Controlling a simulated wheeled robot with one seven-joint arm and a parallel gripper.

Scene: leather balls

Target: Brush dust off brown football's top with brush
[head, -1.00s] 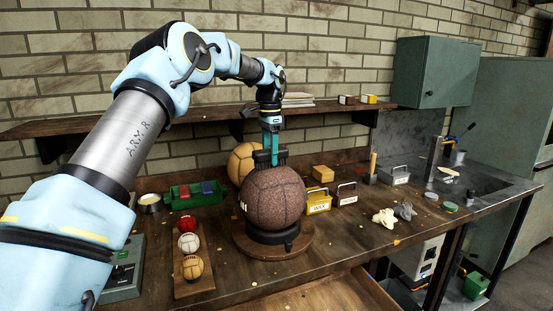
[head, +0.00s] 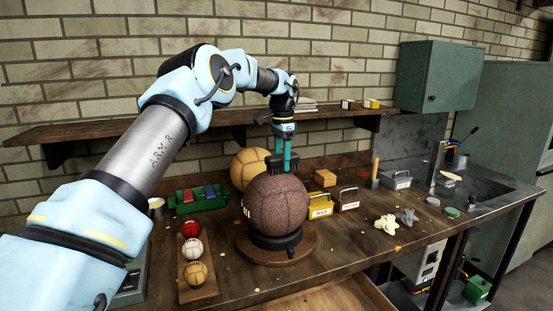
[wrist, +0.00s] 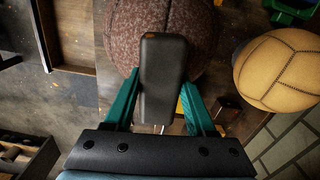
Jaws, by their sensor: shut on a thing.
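The brown football (head: 277,207) rests on a black ring on a round wooden base on the workbench. Its visible surface is dark brown and textured; it also shows at the top of the wrist view (wrist: 122,38). My gripper (head: 283,163) is above the ball with its teal fingers pointing down, shut on the black brush (wrist: 163,80). In the head view the brush sits at the ball's top right and appears to touch it. The bristles are hidden, and I cannot make out dust on the ball's top.
A tan ball (head: 248,164) stands close behind the brown football. A yellow WAX tin (head: 320,207) and a brown tin (head: 347,199) are to its right. A wooden rack (head: 198,290) with three small balls is at the left. A shelf (head: 200,127) runs behind the arm.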

